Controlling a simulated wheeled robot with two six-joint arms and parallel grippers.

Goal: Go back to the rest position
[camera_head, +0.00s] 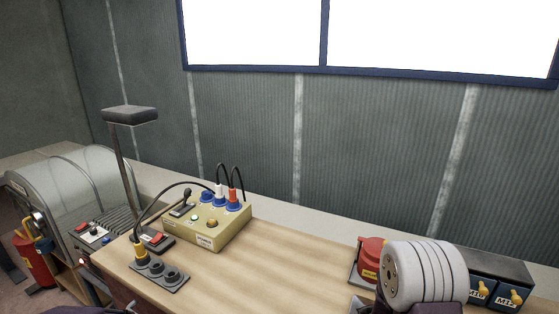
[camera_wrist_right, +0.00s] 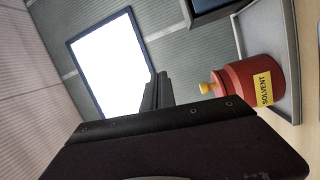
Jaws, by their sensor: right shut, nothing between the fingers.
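My right gripper (camera_wrist_right: 158,90) shows in the right wrist view as a dark body with its narrow fingers together and nothing between them. It points toward the wall and the bright window. In the head view, a white ribbed link of my right arm stands at the lower right, in front of the bench's back part. The fingers of the right gripper cannot be made out there. My left gripper is not in view; only a dark part shows at the bottom left edge.
A red solvent can (camera_wrist_right: 262,84) in a grey tray (camera_wrist_right: 291,60) is close beside the right gripper. A control box (camera_head: 205,232) with plugs and a socket strip (camera_head: 165,276) stand left. The middle bench (camera_head: 290,262) is clear.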

